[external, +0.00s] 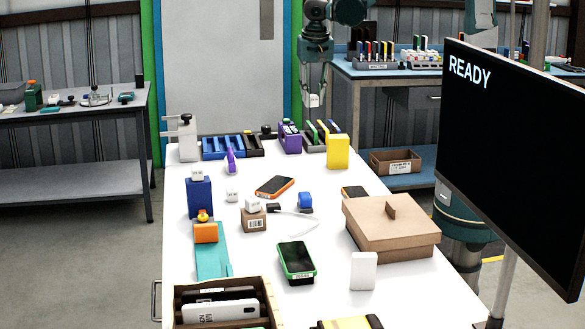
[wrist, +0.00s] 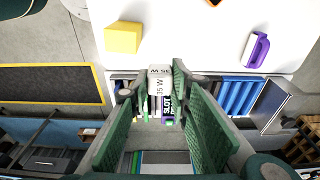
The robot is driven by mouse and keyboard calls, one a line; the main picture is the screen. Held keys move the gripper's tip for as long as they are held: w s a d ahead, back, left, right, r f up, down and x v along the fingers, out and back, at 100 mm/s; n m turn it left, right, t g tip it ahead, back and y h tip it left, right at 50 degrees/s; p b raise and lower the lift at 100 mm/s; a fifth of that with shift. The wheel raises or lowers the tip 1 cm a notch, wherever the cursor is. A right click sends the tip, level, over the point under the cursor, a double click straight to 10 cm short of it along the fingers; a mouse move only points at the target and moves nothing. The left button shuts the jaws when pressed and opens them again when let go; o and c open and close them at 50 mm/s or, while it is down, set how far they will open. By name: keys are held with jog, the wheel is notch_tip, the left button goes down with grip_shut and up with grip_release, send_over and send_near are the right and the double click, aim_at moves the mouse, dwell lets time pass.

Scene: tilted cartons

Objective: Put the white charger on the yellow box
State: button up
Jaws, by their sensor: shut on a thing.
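My gripper (external: 314,90) is raised high above the back of the white table and is shut on a white charger (external: 314,101). In the wrist view the charger (wrist: 160,73), marked "35 W", sits between the green finger pads of my gripper (wrist: 159,80). The yellow box (external: 338,151) stands upright at the back right of the table, lower than the gripper and slightly to its right. In the wrist view the yellow box (wrist: 123,37) is up and left of the charger, apart from it. Its top is clear.
A purple holder (external: 290,138) and a slotted rack stand left of the yellow box. Other white chargers sit on a blue box (external: 199,200), on a small cardboard box (external: 253,220) and on the table.

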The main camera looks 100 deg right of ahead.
send_over(338, 136)
jog(key=shift+a+f, duration=0.15)
dwell(0.5)
jog(key=shift+f, duration=3.1)
jog(key=shift+f, duration=0.1)
jog(key=shift+f+b, duration=0.4)
jog(key=shift+f, duration=1.4)
jog(key=shift+f, duration=0.2)
jog(key=o, duration=0.9)
jog(key=shift+r, duration=0.15)
